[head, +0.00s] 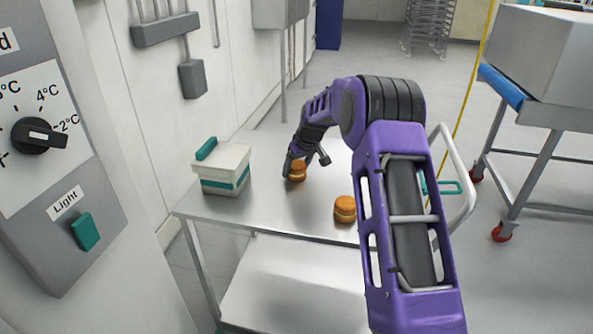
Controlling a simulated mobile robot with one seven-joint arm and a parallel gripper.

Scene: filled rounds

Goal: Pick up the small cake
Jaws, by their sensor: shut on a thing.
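Two small round cakes, orange-brown with a pale filling band, are on a steel trolley top (265,205). The farther cake (298,173) is at my gripper (295,167), which is shut on it from above. The cake is at or just over the trolley surface; I cannot tell if it is lifted. Part of it is hidden by my gripper. The nearer cake (344,209) sits on the trolley top to the right, beside my purple arm, apart from the gripper.
A white box with a teal band (222,168) stands on the trolley's left part. A grey control panel (58,150) is close at the left. A second trolley with a blue edge (505,88) stands at the right. Open floor lies between the trolleys.

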